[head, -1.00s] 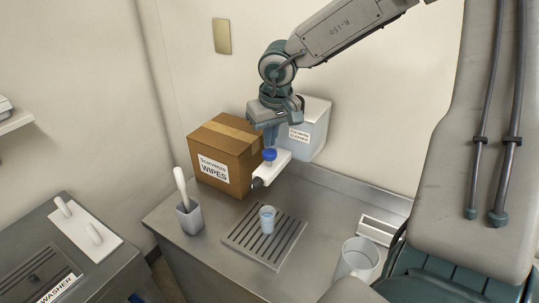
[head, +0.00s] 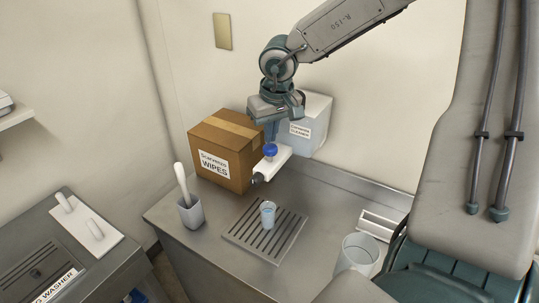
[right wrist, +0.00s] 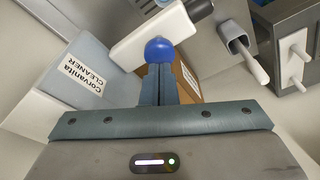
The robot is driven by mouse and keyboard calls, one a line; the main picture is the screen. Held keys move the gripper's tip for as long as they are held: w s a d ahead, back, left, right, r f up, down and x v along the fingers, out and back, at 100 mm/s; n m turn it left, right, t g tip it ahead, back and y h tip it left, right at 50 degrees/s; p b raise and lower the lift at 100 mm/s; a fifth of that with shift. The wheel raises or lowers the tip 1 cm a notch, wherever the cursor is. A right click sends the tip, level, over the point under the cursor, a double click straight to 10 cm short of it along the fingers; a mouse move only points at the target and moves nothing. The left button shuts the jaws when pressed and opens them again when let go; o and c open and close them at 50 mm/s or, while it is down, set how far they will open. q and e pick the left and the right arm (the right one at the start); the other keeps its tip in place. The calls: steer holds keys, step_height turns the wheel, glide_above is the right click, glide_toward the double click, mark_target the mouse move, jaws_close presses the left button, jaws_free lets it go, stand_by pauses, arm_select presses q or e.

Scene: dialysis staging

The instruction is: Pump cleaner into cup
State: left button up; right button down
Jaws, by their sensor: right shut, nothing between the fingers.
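The cleaner dispenser is a pale box (head: 314,113) against the back wall, labelled as cleaner in the right wrist view (right wrist: 75,68). A white arm (head: 277,164) sticks out of it, with a dark nozzle at its end and a round blue pump knob (head: 270,151) on top. The knob also shows in the right wrist view (right wrist: 159,50). A small light-blue cup (head: 268,215) stands upright on the slotted drip tray (head: 245,238), below the nozzle. My right gripper (head: 271,141) is shut and empty, fingertips at the top of the knob; contact is unclear. My left gripper is not in view.
A brown wipes carton (head: 225,138) stands left of the dispenser. A grey holder (head: 191,215) with a white-handled tool is at the counter's left. A larger clear vessel (head: 357,253) and a white tray (head: 382,226) are at the right. Bare counter lies around the drip tray.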

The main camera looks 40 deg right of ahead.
mark_target(270, 147)
steer(key=shift+s+b+x, duration=0.25)
steer(key=shift+b+x, duration=0.75)
steer(key=shift+x, duration=0.1)
steer(key=shift+r, duration=0.1)
steer(key=shift+w+p+v, duration=0.2)
steer(key=shift+p+v, duration=0.75)
steer(key=shift+v, duration=0.05)
steer(key=shift+r, duration=0.1)
stand_by(0.9)
steer(key=p+v, duration=0.2)
steer(key=v, duration=0.1)
steer(key=w+p+v, duration=0.1)
steer(key=p+v, duration=0.1)
steer(key=shift+d+r+p, duration=0.1)
steer(key=shift+r+p, duration=0.25)
steer(key=shift+r, duration=0.15)
steer(key=shift+f, duration=0.1)
